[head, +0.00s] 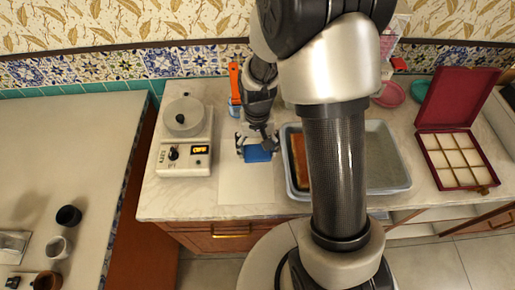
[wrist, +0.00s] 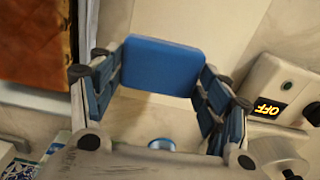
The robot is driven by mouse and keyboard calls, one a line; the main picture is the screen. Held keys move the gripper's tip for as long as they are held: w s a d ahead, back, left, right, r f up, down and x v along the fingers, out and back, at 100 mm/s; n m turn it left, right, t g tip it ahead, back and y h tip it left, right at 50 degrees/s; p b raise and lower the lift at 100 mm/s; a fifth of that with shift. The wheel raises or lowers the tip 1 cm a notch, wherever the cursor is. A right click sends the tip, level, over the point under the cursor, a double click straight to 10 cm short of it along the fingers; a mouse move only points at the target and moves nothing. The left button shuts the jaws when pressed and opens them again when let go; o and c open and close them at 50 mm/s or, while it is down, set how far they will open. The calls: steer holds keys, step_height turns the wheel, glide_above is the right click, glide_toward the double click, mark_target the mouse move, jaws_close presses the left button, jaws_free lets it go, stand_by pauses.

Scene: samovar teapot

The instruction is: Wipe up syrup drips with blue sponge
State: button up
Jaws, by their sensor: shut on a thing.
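My gripper (head: 257,146) is low over the counter, left of the grey tray. Its fingers are shut on the blue sponge (head: 258,155), which also shows between the fingertips in the wrist view (wrist: 162,68). The sponge is a flat block with rounded corners. A pale rectangular sheet or board (head: 240,188) lies under and in front of the sponge. I cannot tell whether the sponge touches it. I cannot make out any syrup drips in either view.
A white appliance with a lit display (head: 170,157) stands close on the left; the display reads OFF in the wrist view. The grey tray (head: 402,183), holding an orange-brown slab (head: 299,162), is close on the right. A compartmented red box (head: 448,105) stands far right.

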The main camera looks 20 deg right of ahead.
steer(key=shift+r+p, duration=0.95)
steer(key=shift+r, duration=0.55)
